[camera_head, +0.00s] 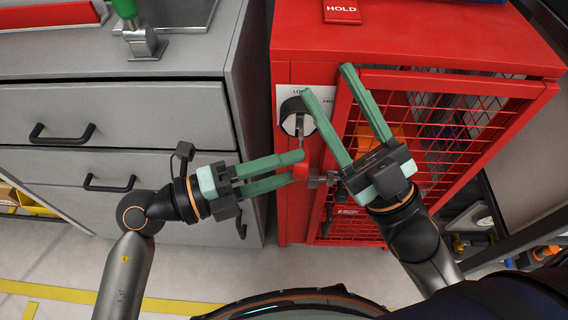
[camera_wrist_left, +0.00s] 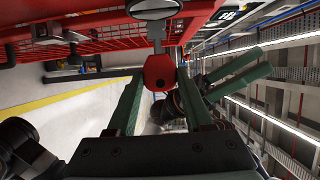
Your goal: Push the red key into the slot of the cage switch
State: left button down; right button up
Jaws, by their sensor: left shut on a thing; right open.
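The red key (camera_head: 302,171) is between the green fingertips of my left gripper (camera_head: 301,164), which is shut on its red head. The red head also shows in the left wrist view (camera_wrist_left: 158,70), with its grey shaft (camera_wrist_left: 156,37) pointing up to the round switch. The cage switch (camera_head: 290,112) is a round dial on a white plate at the upper left of the red cage front. The shaft overlaps the dial's lower part; I cannot tell whether its tip is in the slot. My right gripper (camera_head: 328,81) is open and empty, its fingers spread in front of the cage, right of the switch.
The red cage (camera_head: 383,39) has a mesh door (camera_head: 447,81) and a HOLD sign (camera_head: 341,10) on top. A grey latch (camera_head: 322,180) sits right of the key. Grey drawers (camera_head: 110,110) stand at left. My two arms are close together here.

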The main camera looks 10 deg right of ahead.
pick_arm(q)
jog(key=shift+a+p, duration=0.15)
jog(key=shift+p, duration=0.25)
pick_arm(e)
jog(key=shift+w+r, duration=0.1)
jog(key=shift+r, duration=0.25)
dwell(0.4)
pick_arm(q)
jog(key=shift+p, duration=0.45)
pick_arm(e)
jog(key=shift+r, duration=0.4)
